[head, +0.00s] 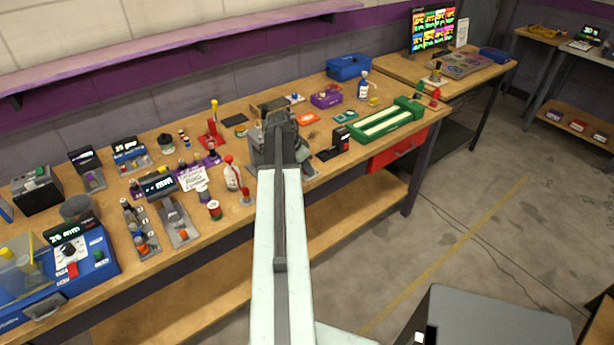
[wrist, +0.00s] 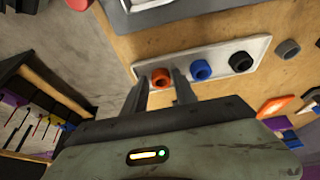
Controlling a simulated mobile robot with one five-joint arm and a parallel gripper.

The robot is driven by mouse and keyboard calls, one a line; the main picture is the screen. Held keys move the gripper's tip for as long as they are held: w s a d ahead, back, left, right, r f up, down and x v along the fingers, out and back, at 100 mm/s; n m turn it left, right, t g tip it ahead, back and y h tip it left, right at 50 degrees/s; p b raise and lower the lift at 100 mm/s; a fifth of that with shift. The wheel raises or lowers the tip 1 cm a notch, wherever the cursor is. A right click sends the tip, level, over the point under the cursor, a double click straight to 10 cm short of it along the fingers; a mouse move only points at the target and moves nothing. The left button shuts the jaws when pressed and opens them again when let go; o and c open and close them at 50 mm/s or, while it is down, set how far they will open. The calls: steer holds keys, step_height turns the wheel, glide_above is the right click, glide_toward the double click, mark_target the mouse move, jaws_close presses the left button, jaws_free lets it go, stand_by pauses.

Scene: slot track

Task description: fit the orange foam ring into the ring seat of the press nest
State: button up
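The orange foam ring (wrist: 160,77) is at the left end of a pale tray (wrist: 220,56) in the wrist view. A blue ring (wrist: 201,70) and a black ring (wrist: 241,61) sit in the same tray to its right. My gripper (wrist: 161,86) is open, with its two fingers apart and the orange ring showing between their tips. I cannot tell whether either finger touches the ring. In the head view my own arm covers the gripper and this part of the bench. I cannot make out the press nest or its ring seat for certain.
A grey ring (wrist: 287,49) lies right of the tray, and a flat orange piece (wrist: 275,106) lies nearer. A grey-edged fixture (wrist: 175,14) stands beyond the tray. The head view shows a crowded bench, with a green-framed fixture (head: 386,122) and a blue bin (head: 348,67) toward the right.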

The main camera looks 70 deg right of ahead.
jaws_close()
steer(key=shift+r, duration=0.1)
step_height(320, 180, up, 10)
steer(key=p, duration=1)
